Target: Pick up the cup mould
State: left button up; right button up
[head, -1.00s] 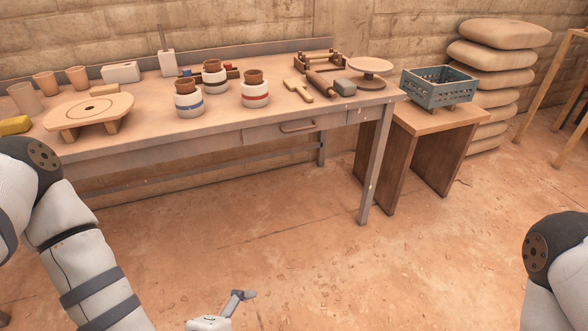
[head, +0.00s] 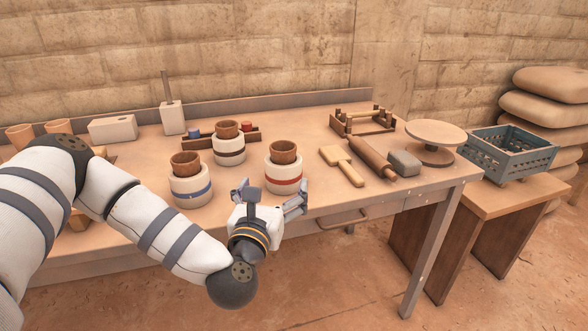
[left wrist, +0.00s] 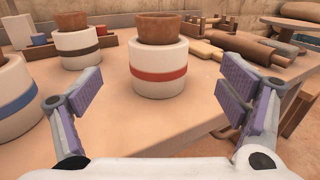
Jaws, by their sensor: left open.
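Three white plaster cup moulds, each with a brown clay cup in its top, stand upright on the workbench. The red-banded mould (head: 284,178) is nearest my left gripper (head: 271,194). The blue-banded mould (head: 190,191) is to its left, and the dark-banded mould (head: 229,149) stands behind, between them. In the left wrist view the red-banded mould (left wrist: 158,75) appears between my open fingers, a little beyond them, with nothing held. The blue-banded mould (left wrist: 14,98) is cut off at the left there. My right gripper is out of view.
The workbench (head: 320,200) has clear surface around the red-banded mould. A wooden paddle (head: 341,164), rolling pin (head: 369,158) and grey block (head: 404,163) lie to the right, near a turntable (head: 436,133). A blue crate (head: 506,151) sits on a side table.

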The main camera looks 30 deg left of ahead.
aim_at(281, 165)
pick_arm(q)
jog(key=x, duration=1)
jog(key=shift+w+a+r+p, duration=0.2)
jog(key=shift+r+p, duration=0.05)
jog(key=shift+p, duration=0.05)
jog(key=c, duration=1.4)
jog(key=shift+r, duration=0.1)
jog(key=shift+c, duration=0.7)
